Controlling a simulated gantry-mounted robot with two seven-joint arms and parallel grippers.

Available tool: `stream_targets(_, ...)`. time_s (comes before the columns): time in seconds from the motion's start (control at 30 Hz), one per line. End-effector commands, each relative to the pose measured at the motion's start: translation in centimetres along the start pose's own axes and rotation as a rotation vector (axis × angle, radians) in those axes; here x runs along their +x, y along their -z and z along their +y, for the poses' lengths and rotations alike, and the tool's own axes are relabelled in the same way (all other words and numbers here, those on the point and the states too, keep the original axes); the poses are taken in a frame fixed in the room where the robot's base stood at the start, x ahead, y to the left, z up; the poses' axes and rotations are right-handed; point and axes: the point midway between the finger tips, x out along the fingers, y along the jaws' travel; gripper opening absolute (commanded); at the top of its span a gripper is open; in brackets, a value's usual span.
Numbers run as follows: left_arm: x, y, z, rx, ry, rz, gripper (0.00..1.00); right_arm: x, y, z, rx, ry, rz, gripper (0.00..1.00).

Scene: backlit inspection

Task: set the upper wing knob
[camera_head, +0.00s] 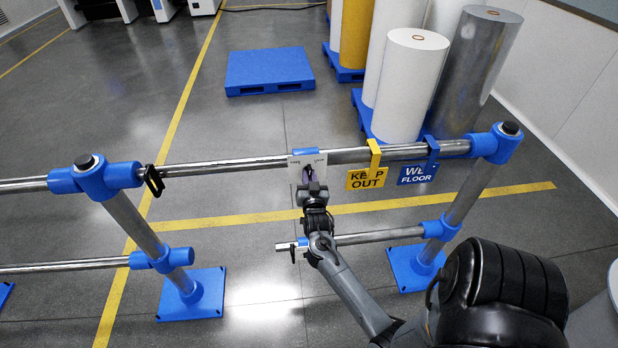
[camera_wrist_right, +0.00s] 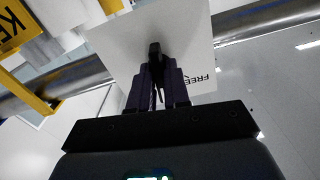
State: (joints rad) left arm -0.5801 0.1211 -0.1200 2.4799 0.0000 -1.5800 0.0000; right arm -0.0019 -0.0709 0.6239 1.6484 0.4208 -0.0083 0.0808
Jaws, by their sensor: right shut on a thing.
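A white plate (camera_head: 295,168) with small lettering is fixed by a blue clamp (camera_head: 306,152) to the upper steel rail (camera_head: 230,164). The black upper wing knob (camera_wrist_right: 154,50) stands out from this plate. My right gripper (camera_head: 311,186) reaches up to the plate from below and is shut on the knob. In the right wrist view the fingers (camera_wrist_right: 157,85) are on both sides of the knob, and the plate's word FREE shows upside down. The fingers hide most of the knob, so its exact angle is hard to tell. My left gripper is not in view.
A yellow KEEP OUT sign (camera_head: 367,179) and a blue floor sign (camera_head: 416,175) hang just right of the plate. A lower rail (camera_head: 380,236) passes behind my arm.

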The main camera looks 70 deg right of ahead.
Motion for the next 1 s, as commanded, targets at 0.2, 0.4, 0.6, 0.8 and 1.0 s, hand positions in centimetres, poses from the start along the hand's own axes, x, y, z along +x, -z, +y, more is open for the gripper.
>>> stream_targets(0.2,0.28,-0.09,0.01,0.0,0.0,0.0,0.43,-0.03,-0.12,-0.02,0.207,-0.001,-0.001,0.0)
stream_targets(0.4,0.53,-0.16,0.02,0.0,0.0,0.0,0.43,-0.02,-0.13,0.0,0.381,-0.002,-0.001,0.0)
stream_targets(0.6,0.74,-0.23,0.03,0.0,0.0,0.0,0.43,-0.01,-0.1,-0.01,0.518,-0.002,-0.001,0.0)
stream_targets(0.8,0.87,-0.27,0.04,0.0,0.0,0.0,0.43,-0.02,-0.08,-0.04,0.606,0.0,-0.001,0.0)
stream_targets(1.0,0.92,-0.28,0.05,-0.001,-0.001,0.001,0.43,-0.02,-0.08,0.0,0.647,-0.001,-0.001,0.0)
